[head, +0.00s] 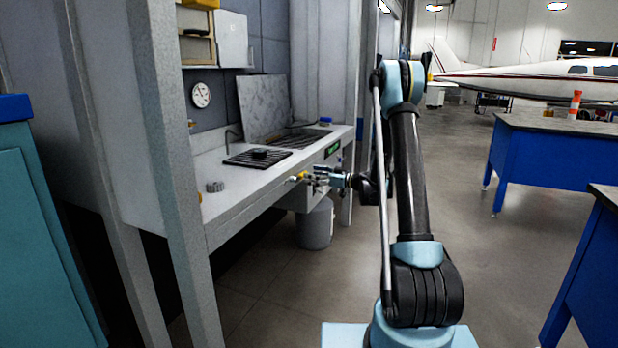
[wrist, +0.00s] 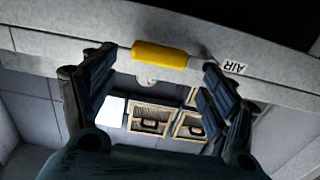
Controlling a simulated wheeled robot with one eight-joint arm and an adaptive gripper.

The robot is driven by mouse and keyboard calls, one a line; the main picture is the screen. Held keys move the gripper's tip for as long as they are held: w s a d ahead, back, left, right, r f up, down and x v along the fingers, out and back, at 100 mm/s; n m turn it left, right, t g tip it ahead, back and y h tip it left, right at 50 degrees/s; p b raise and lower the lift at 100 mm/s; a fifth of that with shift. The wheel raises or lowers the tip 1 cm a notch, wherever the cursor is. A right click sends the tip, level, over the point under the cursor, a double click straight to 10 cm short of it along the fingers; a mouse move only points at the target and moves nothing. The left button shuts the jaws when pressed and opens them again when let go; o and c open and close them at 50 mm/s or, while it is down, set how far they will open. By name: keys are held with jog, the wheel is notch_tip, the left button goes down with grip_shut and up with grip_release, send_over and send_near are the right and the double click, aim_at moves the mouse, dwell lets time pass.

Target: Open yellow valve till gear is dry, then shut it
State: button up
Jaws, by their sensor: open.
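The yellow valve handle (wrist: 160,53) sits on the front edge of the bench, left of a label reading AIR (wrist: 236,67). In the head view the yellow valve (head: 302,176) is small, at the bench front. My gripper (wrist: 158,62) is open and empty, its fingers on either side of the handle and apart from it. In the head view my gripper (head: 320,175) is close to the valve. A dark round part (head: 259,153), possibly the gear, lies on a black grate (head: 240,161). A grey toothed part (head: 215,186) lies on the bench nearer. I cannot tell whether either is wet.
The grey bench (head: 222,212) has a tilted panel (head: 263,105) at its back and a post (head: 172,170) at the near left. A grey bin (head: 315,226) stands under it. Blue tables (head: 545,165) are to the right; the floor between is clear.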

jog(key=shift+x, duration=1.75)
jog(key=shift+c, duration=0.5)
